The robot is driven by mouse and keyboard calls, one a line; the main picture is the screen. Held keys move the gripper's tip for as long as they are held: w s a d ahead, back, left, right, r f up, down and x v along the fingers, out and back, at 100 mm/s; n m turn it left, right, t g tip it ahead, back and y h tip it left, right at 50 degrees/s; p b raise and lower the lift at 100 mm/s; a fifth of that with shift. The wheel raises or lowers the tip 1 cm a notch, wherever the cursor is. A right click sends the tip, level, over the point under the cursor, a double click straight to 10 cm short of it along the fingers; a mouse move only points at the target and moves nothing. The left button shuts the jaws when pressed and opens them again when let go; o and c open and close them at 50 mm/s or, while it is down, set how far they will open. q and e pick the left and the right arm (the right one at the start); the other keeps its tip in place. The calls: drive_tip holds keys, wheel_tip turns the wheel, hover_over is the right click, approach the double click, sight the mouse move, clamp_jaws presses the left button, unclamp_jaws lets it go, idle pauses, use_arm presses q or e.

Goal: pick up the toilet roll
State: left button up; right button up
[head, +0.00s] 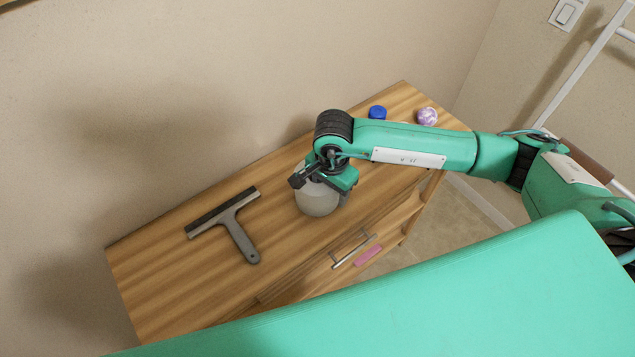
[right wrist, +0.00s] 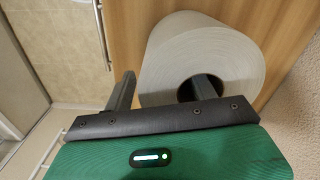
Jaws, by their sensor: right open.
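The toilet roll (head: 317,200) is white and stands upright on the wooden dresser top. It also shows in the right wrist view (right wrist: 190,38), with its open core facing the camera. My right gripper (head: 324,178) is right above the roll and hides part of its top. In the right wrist view the gripper (right wrist: 163,92) is open. One finger is outside the roll at its left, and the other is at the core's opening, apparently reaching into it. The roll's wall lies between the fingers. My left gripper is not in view.
The dresser top (head: 165,270) carries a grey squeegee (head: 237,233) left of the roll. A blue cap-like object (head: 377,112) and a purple-white ball (head: 427,116) are at the far right end. A wall runs behind; a drawer handle (head: 350,252) is in front.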

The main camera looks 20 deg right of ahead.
drive_tip(key=shift+f, duration=0.4)
drive_tip(key=c, duration=1.1)
drive_tip(key=shift+r, duration=0.15)
